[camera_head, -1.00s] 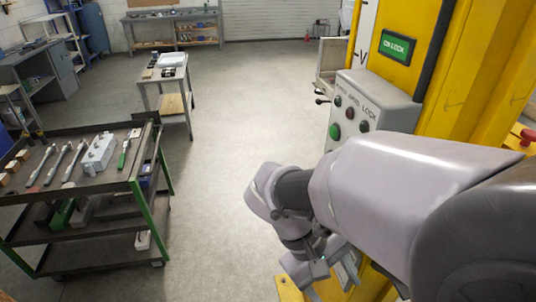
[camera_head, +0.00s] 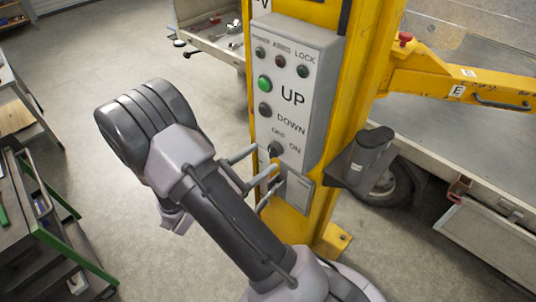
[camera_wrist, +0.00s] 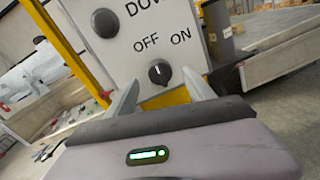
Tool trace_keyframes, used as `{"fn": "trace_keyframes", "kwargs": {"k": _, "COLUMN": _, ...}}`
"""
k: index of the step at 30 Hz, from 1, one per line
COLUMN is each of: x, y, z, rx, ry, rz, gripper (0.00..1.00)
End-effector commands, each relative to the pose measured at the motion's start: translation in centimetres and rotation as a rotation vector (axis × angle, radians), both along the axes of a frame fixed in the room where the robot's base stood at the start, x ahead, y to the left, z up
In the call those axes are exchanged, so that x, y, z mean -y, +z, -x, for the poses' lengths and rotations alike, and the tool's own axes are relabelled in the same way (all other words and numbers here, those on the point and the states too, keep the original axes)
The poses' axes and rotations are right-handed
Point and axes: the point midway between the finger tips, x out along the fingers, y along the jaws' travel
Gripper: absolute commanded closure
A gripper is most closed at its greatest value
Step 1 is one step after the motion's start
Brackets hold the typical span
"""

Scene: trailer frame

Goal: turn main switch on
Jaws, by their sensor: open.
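The main switch is a black rotary knob (camera_head: 274,149) low on the grey control box (camera_head: 304,113), under the OFF and ON labels. In the wrist view the knob (camera_wrist: 160,73) sits ahead of my gripper (camera_wrist: 163,78), between the two fingertips in the picture. Its white mark points roughly up, toward the OFF side. My gripper is open and empty. The fingers look apart from the knob, though the exact gap is hard to judge.
Above the knob are the DOWN button (camera_head: 265,110), the green UP button (camera_head: 264,84) and small lamps. The box is on a yellow post (camera_head: 330,218). A black cylinder-like part (camera_head: 366,157) stands right of it. A tool cart (camera_head: 45,235) is at left. Floor between is clear.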

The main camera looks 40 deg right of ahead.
Motion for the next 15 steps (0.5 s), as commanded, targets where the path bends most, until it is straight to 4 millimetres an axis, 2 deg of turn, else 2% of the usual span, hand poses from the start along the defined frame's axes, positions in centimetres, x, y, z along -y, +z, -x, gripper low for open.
{"fn": "trace_keyframes", "kwargs": {"k": 3, "x": 2.4, "y": -0.1, "z": 0.1, "rx": 0.000, "ry": -0.003, "rz": -0.001, "gripper": 0.38}}
{"fn": "trace_keyframes", "kwargs": {"k": 6, "x": 3.5, "y": 0.0, "z": 0.0, "rx": 0.001, "ry": -0.001, "rz": 0.000, "gripper": 0.38}}
{"fn": "trace_keyframes", "kwargs": {"k": 15, "x": 4.1, "y": 0.0, "z": 0.0, "rx": 0.000, "ry": 0.001, "rz": -0.001, "gripper": 0.38}}
